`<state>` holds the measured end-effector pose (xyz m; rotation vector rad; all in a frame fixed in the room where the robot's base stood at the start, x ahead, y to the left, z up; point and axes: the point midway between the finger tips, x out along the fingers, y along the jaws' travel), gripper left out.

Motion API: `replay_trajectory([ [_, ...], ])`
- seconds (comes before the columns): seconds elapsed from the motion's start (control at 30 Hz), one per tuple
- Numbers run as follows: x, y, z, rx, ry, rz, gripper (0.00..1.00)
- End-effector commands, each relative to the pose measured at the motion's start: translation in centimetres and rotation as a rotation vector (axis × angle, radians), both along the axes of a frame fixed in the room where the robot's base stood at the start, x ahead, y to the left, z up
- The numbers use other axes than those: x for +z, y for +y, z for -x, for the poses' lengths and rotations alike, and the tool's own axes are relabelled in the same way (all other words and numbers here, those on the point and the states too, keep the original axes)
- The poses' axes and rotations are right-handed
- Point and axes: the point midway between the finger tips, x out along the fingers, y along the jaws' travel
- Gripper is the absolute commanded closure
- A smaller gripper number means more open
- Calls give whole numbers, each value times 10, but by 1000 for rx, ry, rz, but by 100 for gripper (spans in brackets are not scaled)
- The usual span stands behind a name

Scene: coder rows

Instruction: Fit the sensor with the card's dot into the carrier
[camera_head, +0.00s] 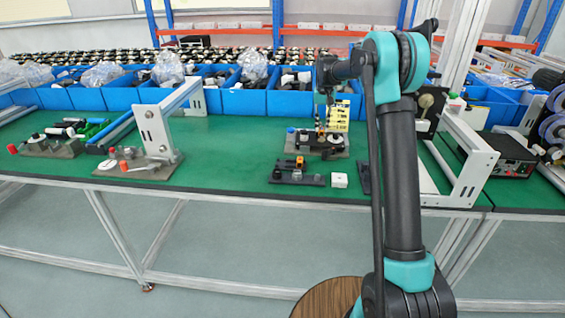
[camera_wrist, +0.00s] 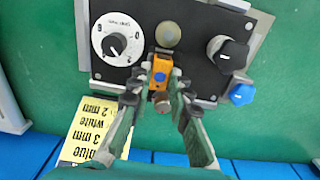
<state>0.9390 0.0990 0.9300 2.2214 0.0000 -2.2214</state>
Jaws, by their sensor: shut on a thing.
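My gripper (camera_wrist: 160,78) is shut on an orange sensor (camera_wrist: 158,68) with a blue dot on its face and a round metal end, over the black panel of a bench fixture. In the head view my gripper (camera_head: 322,126) is small, above that fixture, and the held sensor is not clear. A yellow card (camera_head: 338,114) stands behind; in the wrist view the card (camera_wrist: 92,132) reads blue 3 mm, white 2 mm. A black base (camera_head: 298,180) with a small orange part (camera_head: 299,162) lies nearer the front edge; I cannot tell whether this is the carrier.
The fixture panel has a white dial (camera_wrist: 117,39), a black knob (camera_wrist: 228,52) and a blue knob (camera_wrist: 242,94). A white block (camera_head: 340,180) sits beside the black base. Blue bins (camera_head: 240,103) line the back. A grey frame (camera_head: 154,130) stands left; green mat (camera_head: 225,150) between is clear.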

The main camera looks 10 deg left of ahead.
Motion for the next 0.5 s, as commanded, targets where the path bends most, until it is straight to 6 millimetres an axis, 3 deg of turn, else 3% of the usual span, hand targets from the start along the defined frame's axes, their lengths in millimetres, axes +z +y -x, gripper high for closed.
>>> replay_trajectory([
  [0.3, -2, 0, 0, 0, 0, 0, 100],
  [0.33, -2, 0, 0, 0, 0, 0, 78],
  [0.5, -2, 0, 0, 0, 0, 0, 58],
])
